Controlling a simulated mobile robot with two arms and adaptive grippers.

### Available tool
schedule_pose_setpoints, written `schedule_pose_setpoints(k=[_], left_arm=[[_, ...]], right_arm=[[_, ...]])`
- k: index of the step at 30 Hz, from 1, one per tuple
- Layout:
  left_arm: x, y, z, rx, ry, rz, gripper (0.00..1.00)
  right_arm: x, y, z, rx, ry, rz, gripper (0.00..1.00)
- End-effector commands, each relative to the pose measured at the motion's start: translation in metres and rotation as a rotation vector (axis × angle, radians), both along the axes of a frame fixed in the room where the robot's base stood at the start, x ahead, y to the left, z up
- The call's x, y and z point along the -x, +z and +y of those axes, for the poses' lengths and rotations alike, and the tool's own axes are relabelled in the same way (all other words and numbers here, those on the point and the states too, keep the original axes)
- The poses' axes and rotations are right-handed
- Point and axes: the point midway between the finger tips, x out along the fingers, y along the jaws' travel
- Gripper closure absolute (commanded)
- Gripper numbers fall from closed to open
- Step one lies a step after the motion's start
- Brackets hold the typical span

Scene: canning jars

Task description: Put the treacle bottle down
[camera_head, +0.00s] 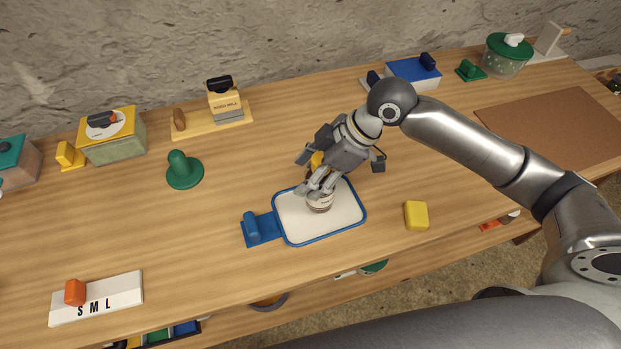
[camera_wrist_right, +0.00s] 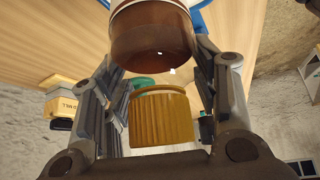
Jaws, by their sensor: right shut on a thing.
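The treacle bottle is brown with a pale label band and a ribbed yellow cap. Its lower body (camera_head: 320,204) shows below my right gripper (camera_head: 318,188), over the white surface of a blue-rimmed tray (camera_head: 361,216). The bottle looks upright; I cannot tell whether its base touches the tray. My right gripper is shut on the bottle, and its fingers hide much of it. In the right wrist view the brown body (camera_wrist_right: 152,38) and yellow cap (camera_wrist_right: 161,118) lie between the fingers. My left gripper is not in view.
A blue handle block (camera_head: 252,227) is at the tray's left end. A yellow block (camera_head: 416,215) lies to its right and a green knobbed piece (camera_head: 184,170) to its upper left. A white S M L strip (camera_head: 118,293) is at front left. Bare wood surrounds the tray.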

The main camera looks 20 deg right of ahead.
Motion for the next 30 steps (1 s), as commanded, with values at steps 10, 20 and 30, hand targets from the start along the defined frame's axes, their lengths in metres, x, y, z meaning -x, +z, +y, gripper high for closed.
schedule_pose_setpoints(k=[10,20,30], left_arm=[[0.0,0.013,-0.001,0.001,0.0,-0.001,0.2],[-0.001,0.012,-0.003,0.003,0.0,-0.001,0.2],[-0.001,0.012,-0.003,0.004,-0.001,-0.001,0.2]], right_arm=[[-0.003,-0.035,0.001,-0.001,-0.001,-0.001,0.76],[-0.003,-0.038,0.0,0.001,-0.001,0.001,0.4],[-0.003,-0.037,0.0,0.0,-0.001,0.001,0.23]])
